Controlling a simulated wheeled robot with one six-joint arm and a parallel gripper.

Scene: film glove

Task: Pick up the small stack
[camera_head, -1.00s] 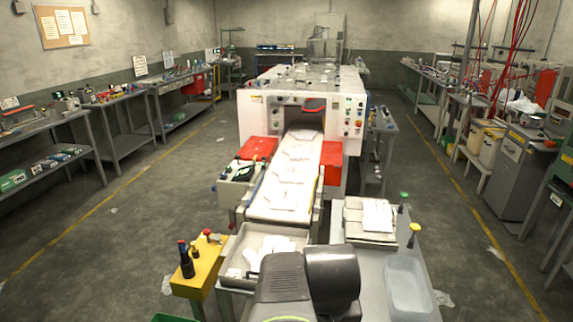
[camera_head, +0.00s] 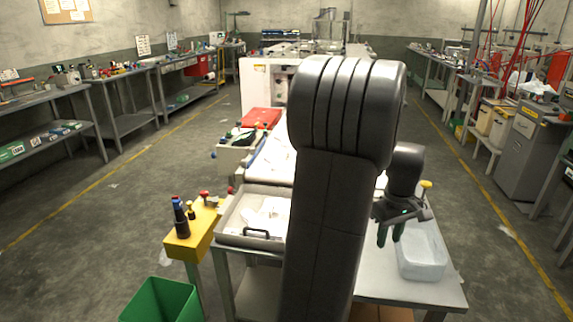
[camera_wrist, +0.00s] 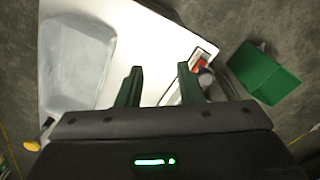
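My gripper (camera_head: 391,240) hangs above the right table in the head view, left of the clear tub. The small stack cannot be made out now. My arm covers the middle of the head view, including the place where a pale stack lay on the table.
The clear tub (camera_head: 421,250) stands on the white table (camera_head: 440,290); it also shows in the wrist view (camera_wrist: 75,65). A grey tray (camera_head: 228,229) with white pieces is left of my arm. A green bin (camera_head: 162,302) stands on the floor, also in the wrist view (camera_wrist: 264,72).

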